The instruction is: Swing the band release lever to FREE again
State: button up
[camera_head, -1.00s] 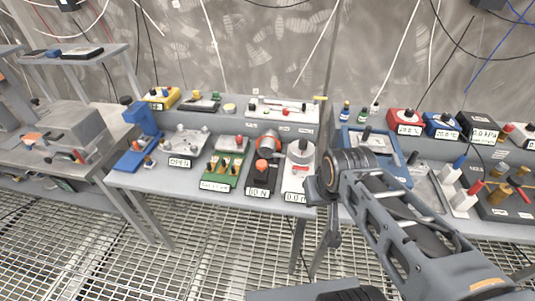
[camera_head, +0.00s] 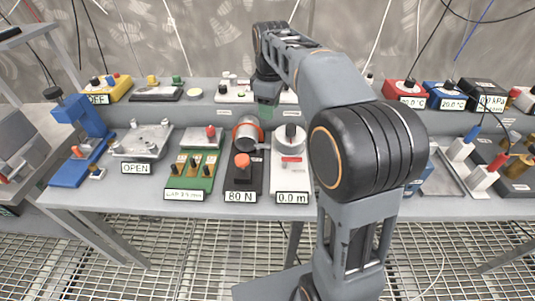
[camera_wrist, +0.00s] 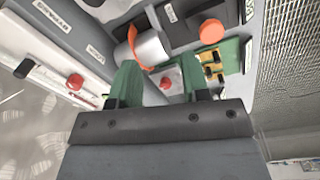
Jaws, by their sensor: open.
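In the head view, a drum unit stands on the bench: a silver drum with an orange band (camera_head: 247,133) on a black base with an orange knob (camera_head: 242,161) and an "80 N" display (camera_head: 240,197). A small grey plate with a red knob (camera_head: 210,132) sits to its left, behind a green board. No FREE marking is readable, so I cannot tell which part is the release lever. My gripper (camera_head: 266,108) is above the drum's back right. In the wrist view, its green fingers (camera_wrist: 163,80) are open; the red knob (camera_wrist: 166,83) shows between them, contact unclear. The drum (camera_wrist: 147,47) shows beyond.
A green board (camera_head: 191,171) stands left of the drum unit, and a white unit (camera_head: 291,163) reading "0.0 m" stands right. A grey plate labelled OPEN (camera_head: 137,169) and a blue press (camera_head: 84,140) are farther left. A raised back shelf (camera_head: 205,100) carries several small devices.

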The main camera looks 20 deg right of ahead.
aim_at(267, 145)
jog(key=w+f+b, duration=0.1)
jog(key=f, duration=0.4)
jog(key=w+f+n+b, duration=0.1)
jog(key=f+b, duration=0.1)
jog(key=f, duration=0.3)
jog(key=w+f+n+b, duration=0.1)
jog(key=f, duration=0.5)
jog(key=shift+w+d+f+g, duration=0.1)
jog(key=shift+d+g, duration=0.05)
jog(key=shift+g, duration=0.15)
jog(key=shift+c, duration=0.2)
grip_shut()
